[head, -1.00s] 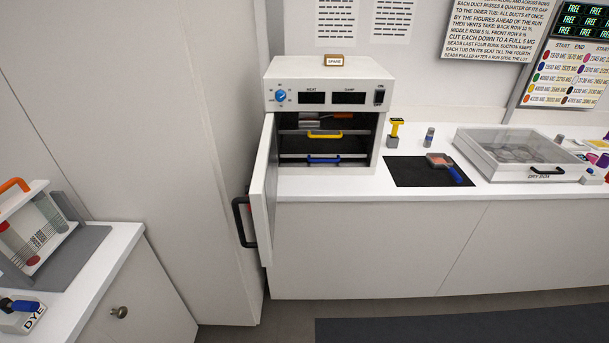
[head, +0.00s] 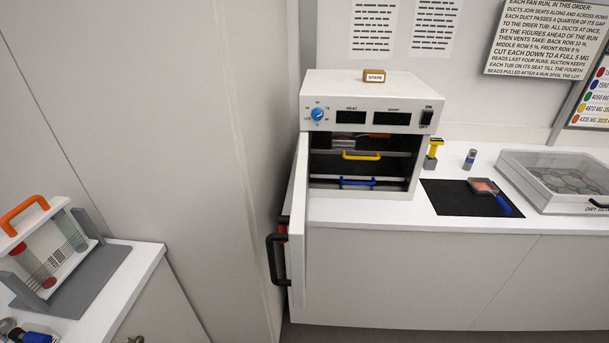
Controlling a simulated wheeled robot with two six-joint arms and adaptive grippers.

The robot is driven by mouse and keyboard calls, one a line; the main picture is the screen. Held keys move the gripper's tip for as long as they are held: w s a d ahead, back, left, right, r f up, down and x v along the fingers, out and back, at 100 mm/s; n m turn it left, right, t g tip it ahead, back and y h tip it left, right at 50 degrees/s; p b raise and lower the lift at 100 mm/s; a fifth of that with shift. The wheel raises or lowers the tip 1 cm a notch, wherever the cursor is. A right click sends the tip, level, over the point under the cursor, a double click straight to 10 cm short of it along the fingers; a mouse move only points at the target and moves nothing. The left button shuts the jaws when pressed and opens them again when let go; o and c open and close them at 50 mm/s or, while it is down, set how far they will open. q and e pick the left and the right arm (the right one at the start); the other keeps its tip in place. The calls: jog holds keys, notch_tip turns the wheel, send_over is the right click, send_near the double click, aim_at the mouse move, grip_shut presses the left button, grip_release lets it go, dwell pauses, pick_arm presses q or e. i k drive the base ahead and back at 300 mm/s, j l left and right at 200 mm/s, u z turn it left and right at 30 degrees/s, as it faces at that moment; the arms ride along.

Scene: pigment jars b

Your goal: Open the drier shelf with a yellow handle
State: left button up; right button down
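The white drier (head: 361,90) stands on the counter in the head view, with its door (head: 298,215) swung open to the left. Inside are two shelves, one above the other. The upper shelf has a yellow handle (head: 361,156) and the lower one a blue handle (head: 357,183). Both shelves look pushed in. Something grey and something orange show dimly at the top of the drier's inside. Neither of my grippers is in view.
A black mat (head: 455,198) with a blue-handled tool (head: 489,191) lies right of the drier. A yellow-topped tool (head: 433,152), a small jar (head: 469,159) and a dry box (head: 560,180) are nearby. The open door and its black handle (head: 277,259) jut out over the counter's front edge.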

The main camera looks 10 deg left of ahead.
aim_at(395, 146)
jog(key=i+j+z, duration=0.1)
jog(key=i+j, duration=0.15)
jog(key=i+j+z, duration=0.15)
jog(key=j, duration=0.25)
jog(key=i+j+z, duration=0.1)
jog(key=i+j, duration=0.2)
jog(key=j, duration=0.1)
